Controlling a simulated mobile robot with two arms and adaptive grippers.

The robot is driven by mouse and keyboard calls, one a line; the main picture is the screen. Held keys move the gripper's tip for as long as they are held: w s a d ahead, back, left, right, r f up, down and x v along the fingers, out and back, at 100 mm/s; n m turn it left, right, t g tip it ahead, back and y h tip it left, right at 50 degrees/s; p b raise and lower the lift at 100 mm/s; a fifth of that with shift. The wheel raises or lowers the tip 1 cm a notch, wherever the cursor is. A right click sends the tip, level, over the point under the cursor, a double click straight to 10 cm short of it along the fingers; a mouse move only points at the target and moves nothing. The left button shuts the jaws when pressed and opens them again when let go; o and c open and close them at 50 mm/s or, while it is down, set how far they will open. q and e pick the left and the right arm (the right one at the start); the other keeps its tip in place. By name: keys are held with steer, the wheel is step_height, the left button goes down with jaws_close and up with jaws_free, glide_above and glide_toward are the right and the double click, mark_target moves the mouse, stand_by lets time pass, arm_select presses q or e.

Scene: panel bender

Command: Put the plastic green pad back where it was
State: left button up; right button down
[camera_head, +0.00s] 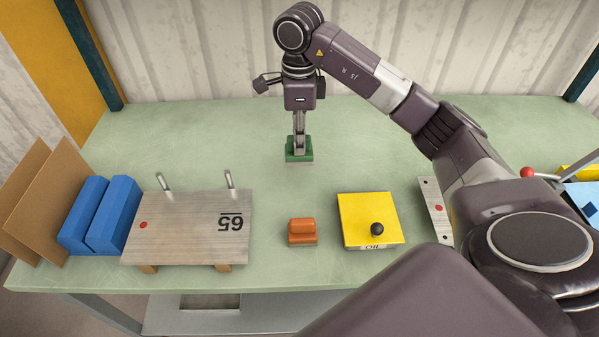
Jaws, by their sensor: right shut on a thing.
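The green plastic pad (298,156) is at the back middle of the light green table. My right gripper (299,148) points straight down from above and is shut on the pad. I cannot tell whether the pad touches the table or hangs just above it. My right arm comes in from the right and arches over the table. My left gripper is not in view.
A metal plate marked 65 (190,226), blue blocks (112,216) and brown boards (45,210) stand at left. An orange block (302,232) and a yellow box with a black knob (362,212) are at front. The table (210,140) is clear around the pad.

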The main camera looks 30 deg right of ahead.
mark_target(299, 161)
step_height(299, 161, down, 7)
steer(key=shift+r+p, duration=0.1)
steer(key=shift+p, duration=0.75)
step_height(299, 161, down, 4)
steer(key=shift+f+p, duration=0.1)
steer(key=shift+p, duration=0.45)
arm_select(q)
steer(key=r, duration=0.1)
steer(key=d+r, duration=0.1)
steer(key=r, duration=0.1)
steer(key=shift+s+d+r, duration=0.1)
arm_select(e)
steer(key=shift+f, duration=0.15)
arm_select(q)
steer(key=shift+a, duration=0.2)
arm_select(e)
steer(key=c, duration=1.8)
jaws_free()
steer(key=shift+c, duration=0.2)
